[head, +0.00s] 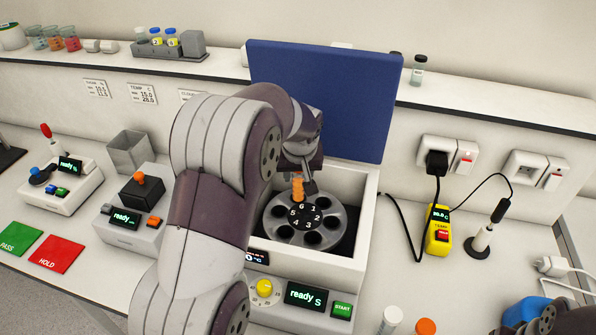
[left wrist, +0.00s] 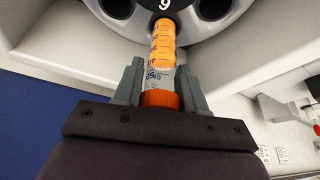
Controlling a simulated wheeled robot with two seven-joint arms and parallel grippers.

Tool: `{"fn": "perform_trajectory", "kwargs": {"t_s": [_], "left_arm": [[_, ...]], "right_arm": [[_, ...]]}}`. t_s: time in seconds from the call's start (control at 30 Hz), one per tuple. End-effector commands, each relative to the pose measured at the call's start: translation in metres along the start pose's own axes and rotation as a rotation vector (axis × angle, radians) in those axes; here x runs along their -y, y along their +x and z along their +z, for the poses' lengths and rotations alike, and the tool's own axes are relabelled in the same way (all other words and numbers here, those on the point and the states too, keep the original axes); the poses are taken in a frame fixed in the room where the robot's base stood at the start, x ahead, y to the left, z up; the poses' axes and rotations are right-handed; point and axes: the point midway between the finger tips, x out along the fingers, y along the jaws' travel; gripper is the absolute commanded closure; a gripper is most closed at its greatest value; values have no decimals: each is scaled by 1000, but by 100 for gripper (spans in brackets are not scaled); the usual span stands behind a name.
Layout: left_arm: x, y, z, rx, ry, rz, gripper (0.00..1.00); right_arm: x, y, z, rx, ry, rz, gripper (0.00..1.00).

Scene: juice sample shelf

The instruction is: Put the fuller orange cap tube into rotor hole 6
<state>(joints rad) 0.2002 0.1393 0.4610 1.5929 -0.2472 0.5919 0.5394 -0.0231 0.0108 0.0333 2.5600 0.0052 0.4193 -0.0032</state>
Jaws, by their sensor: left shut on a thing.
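The orange cap tube (left wrist: 161,50) is clear with orange liquid and a printed label; its orange cap (left wrist: 160,100) is between my left gripper's fingers. My left gripper (left wrist: 160,88) is shut on it. In the head view the tube (head: 298,187) hangs upright over the hole 6 position of the grey rotor (head: 335,232), by the hub's 6. It hides that hole, and I cannot tell whether its lower end is inside. The other visible holes look empty. Another orange cap (head: 427,326) shows at the bottom edge; its fill is hidden. My right gripper is not in view.
The rotor sits in a white centrifuge (head: 370,225) with its blue lid (head: 322,95) raised behind. A white-capped tube (head: 391,317) stands at the front. A yellow meter (head: 439,232) and cables lie to the right; a grey box-shaped device (head: 133,225) stands left.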

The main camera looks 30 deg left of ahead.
Motion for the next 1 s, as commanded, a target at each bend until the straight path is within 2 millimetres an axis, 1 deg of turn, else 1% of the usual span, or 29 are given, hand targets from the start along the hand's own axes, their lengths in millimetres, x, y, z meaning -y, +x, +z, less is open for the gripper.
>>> {"fn": "perform_trajectory", "kwargs": {"t_s": [1.0], "left_arm": [[0, 22, 9, 0, 0, 0, 90]], "right_arm": [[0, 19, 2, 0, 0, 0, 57]]}}
